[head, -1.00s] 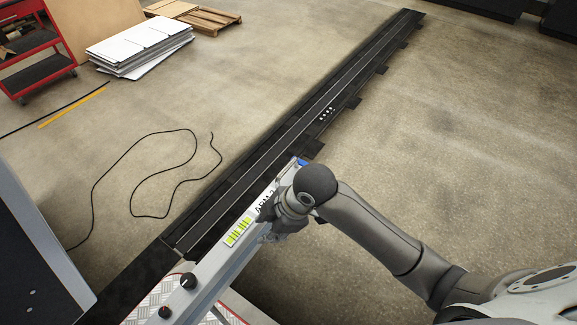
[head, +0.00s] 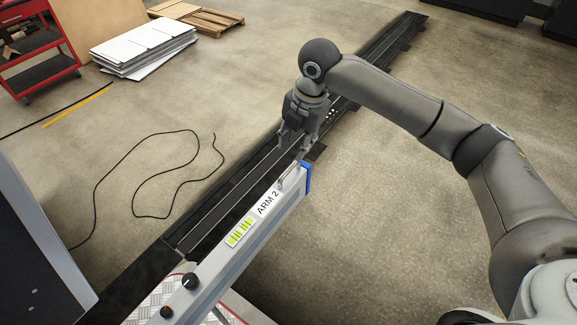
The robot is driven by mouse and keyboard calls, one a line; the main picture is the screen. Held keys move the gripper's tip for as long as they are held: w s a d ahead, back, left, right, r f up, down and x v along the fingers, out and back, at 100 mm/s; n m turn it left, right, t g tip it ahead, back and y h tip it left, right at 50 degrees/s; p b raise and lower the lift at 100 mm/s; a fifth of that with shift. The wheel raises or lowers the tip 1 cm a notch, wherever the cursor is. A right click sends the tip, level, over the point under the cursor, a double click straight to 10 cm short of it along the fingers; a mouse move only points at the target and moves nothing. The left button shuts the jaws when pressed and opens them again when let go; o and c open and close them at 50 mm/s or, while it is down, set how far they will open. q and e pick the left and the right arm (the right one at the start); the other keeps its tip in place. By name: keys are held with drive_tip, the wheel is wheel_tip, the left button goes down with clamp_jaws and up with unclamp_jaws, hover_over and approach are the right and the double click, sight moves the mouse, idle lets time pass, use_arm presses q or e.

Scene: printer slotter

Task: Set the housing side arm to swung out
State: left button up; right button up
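The housing side arm is a light grey beam (head: 228,255) labelled "ARM 2", with a blue end cap (head: 307,178). It reaches from the lower left toward the middle of the head view. A small metal handle (head: 291,178) stands on its top near the capped end. My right gripper (head: 297,149) points down just beyond that end, above and behind the handle. Its fingers look spread with nothing between them, and it seems apart from the handle. My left gripper is not in view.
A long black floor rail (head: 360,78) runs diagonally behind the beam. A dark cabinet panel (head: 35,255) stands at lower left, and two black knobs (head: 190,281) sit near the beam's base. A thin black cable (head: 140,170) lies on the floor. Open floor lies right of the beam.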

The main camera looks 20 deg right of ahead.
sight(287, 170)
drive_tip(key=f, duration=0.3)
drive_tip(key=w+a+f, duration=0.1)
drive_tip(key=f, duration=0.6)
drive_tip(key=shift+w+a+f, duration=0.15)
drive_tip(key=shift+w, duration=0.1)
clamp_jaws()
